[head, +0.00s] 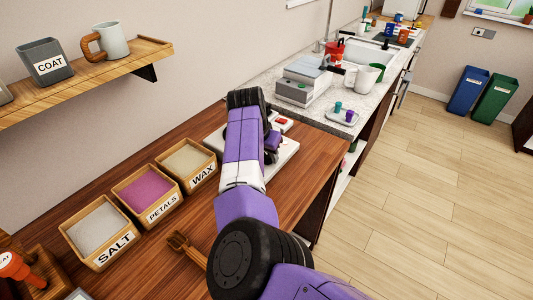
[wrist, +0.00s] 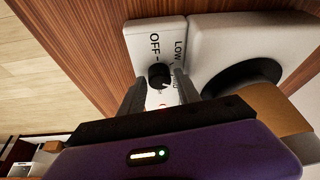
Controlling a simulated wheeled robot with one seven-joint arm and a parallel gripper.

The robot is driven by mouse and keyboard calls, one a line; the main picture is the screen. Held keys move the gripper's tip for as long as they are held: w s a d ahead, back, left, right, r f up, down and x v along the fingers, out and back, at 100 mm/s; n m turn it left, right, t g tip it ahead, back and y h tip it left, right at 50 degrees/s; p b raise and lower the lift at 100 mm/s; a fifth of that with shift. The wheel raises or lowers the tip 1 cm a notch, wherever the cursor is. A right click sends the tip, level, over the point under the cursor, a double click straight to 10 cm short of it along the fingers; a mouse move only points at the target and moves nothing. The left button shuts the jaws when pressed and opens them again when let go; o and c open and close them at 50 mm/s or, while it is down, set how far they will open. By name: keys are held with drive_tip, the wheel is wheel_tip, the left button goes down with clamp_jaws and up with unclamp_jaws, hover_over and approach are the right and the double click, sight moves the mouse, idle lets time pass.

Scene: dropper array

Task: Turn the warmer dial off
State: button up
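The warmer's black dial (wrist: 158,74) sits on a white panel (wrist: 140,30) marked OFF at its left and LOW at its right. A small white mark shows on the dial's lower right; its exact setting is hard to tell. The white warmer body (wrist: 210,28) with a dark round plate (wrist: 240,76) is beside the panel. My gripper (wrist: 159,84) is open, one finger on each side of the dial, with small gaps visible; contact cannot be told. In the head view my arm covers much of the white warmer (head: 284,158), and the dial is hidden.
Boxes of salt (head: 97,226), petals (head: 146,192) and wax (head: 187,162) stand left of my arm on the wooden counter (head: 160,240). A wooden tool (head: 184,243) lies nearby. A grey device (head: 303,84) and small tray (head: 342,117) stand beyond. A shelf (head: 100,72) overhangs at left.

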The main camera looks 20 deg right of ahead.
clamp_jaws()
